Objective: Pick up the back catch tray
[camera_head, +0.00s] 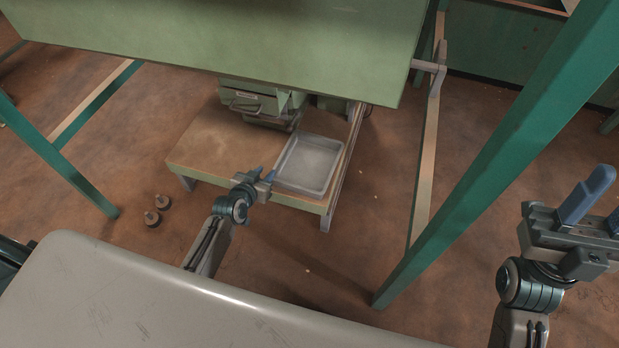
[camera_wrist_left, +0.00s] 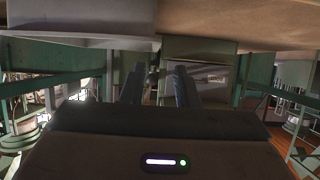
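A shallow grey rectangular tray (camera_head: 309,166) lies on the right part of a low wooden-topped table (camera_head: 213,143). It looks empty. My left gripper (camera_head: 262,174) is at the tray's near left corner, its blue fingers apart and nothing between them. I cannot tell whether it touches the tray. In the left wrist view the open left gripper (camera_wrist_left: 159,82) has two dark fingers with a gap, and a pale grey surface (camera_wrist_left: 75,16), apparently the tray, fills the top left. My right gripper (camera_head: 597,204) is open and empty at the far right, away from the table.
A large green hopper panel (camera_head: 230,40) overhangs the table's back. Green drawers (camera_head: 255,100) stand behind the tray. A green post (camera_head: 500,150) slants between my two arms. A grey surface (camera_head: 150,300) fills the lower left.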

